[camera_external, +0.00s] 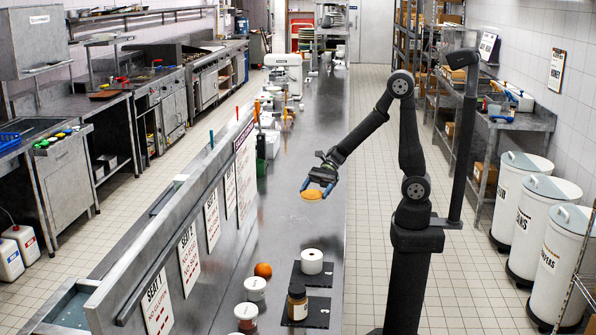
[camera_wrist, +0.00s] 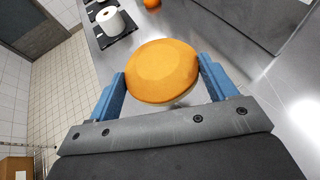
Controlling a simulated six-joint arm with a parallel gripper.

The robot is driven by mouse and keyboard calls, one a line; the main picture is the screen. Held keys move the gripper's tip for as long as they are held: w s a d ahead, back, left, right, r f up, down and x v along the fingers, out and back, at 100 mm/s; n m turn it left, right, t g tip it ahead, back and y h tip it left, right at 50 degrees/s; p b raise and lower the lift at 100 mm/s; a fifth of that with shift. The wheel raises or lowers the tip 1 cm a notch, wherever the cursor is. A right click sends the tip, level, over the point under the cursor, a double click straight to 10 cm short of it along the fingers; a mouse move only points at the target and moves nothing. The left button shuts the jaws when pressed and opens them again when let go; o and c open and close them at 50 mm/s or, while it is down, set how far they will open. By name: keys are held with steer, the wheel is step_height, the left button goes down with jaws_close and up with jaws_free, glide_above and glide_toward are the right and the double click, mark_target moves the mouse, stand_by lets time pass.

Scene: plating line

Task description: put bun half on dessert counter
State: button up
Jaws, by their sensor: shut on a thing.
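The bun half (camera_external: 312,195) is a round orange-brown piece held between the blue fingertips of my gripper (camera_external: 319,187) in the external view. My gripper is shut on it and holds it above the long steel counter (camera_external: 310,120). In the wrist view the bun half (camera_wrist: 162,71) sits between the two blue fingers of my gripper (camera_wrist: 162,80). Something pale shows just under its lower edge there, too little to identify. I cannot tell which part of the counter is the dessert counter.
A white roll (camera_external: 312,261) and a jar (camera_external: 297,302) stand on dark mats at the near end of the counter. An orange fruit (camera_external: 263,270) and two lidded tubs (camera_external: 255,288) are nearby. A steel partition (camera_external: 170,240) with signs runs along the left. The middle counter has free room.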

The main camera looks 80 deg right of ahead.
steer(key=w+d+m+t+h, duration=0.2)
steer(key=w+d+m, duration=0.15)
steer(key=d, duration=0.55)
steer(key=w+d+m+t+h, duration=0.2)
steer(key=w+d, duration=0.3)
steer(key=d, duration=0.4)
steer(key=w+d+m+t+h, duration=0.2)
steer(key=w+d, duration=0.2)
steer(key=d, duration=0.4)
steer(key=s+d+m+t+h, duration=0.1)
steer(key=s+d+m+h, duration=0.15)
steer(key=d, duration=0.95)
steer(key=s+d+m+h, duration=0.1)
steer(key=d+m+h, duration=0.25)
steer(key=d, duration=0.85)
steer(key=s+d+m+t+h, duration=0.1)
steer(key=s+d+m+h, duration=0.2)
steer(key=d, duration=0.9)
steer(key=s+d+m+g+h, duration=0.2)
steer(key=s+d+m+h, duration=0.15)
steer(key=s+d, duration=0.65)
steer(key=s+d+m+g+h, duration=0.2)
steer(key=s+d+h, duration=0.2)
steer(key=s+d, duration=0.55)
glide_above(326, 150)
steer(key=shift+y, duration=0.25)
step_height(326, 150, down, 7)
steer(key=shift+s+r, duration=0.1)
steer(key=shift+s, duration=0.05)
steer(key=shift+f, duration=2)
